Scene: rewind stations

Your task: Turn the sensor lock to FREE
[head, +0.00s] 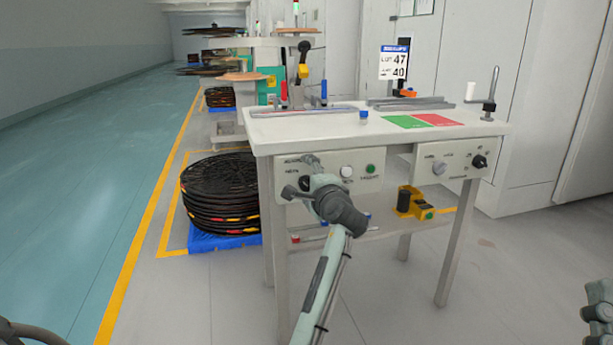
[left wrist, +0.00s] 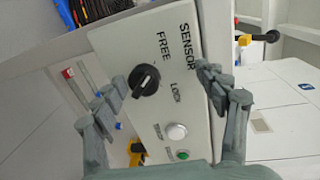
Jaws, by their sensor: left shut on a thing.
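The sensor lock is a black rotary knob (left wrist: 145,80) on a pale panel (left wrist: 198,120) lettered SENSOR, FREE and LOCK. In the left wrist view FREE is above right of the knob and LOCK is to its right. I cannot tell for certain which word its pale pointer line faces. In the head view my left gripper (head: 303,176) is at the front panel's left part, partly hiding the knob (head: 305,184). My right gripper (head: 599,312) shows only in part at the lower right edge.
A white button (head: 347,171) and a green button (head: 370,169) sit right of the knob. The bench top (head: 310,130) carries a green mat and a red mat. Black reels (head: 218,195) are stacked left of the bench. The aisle floor at left is clear.

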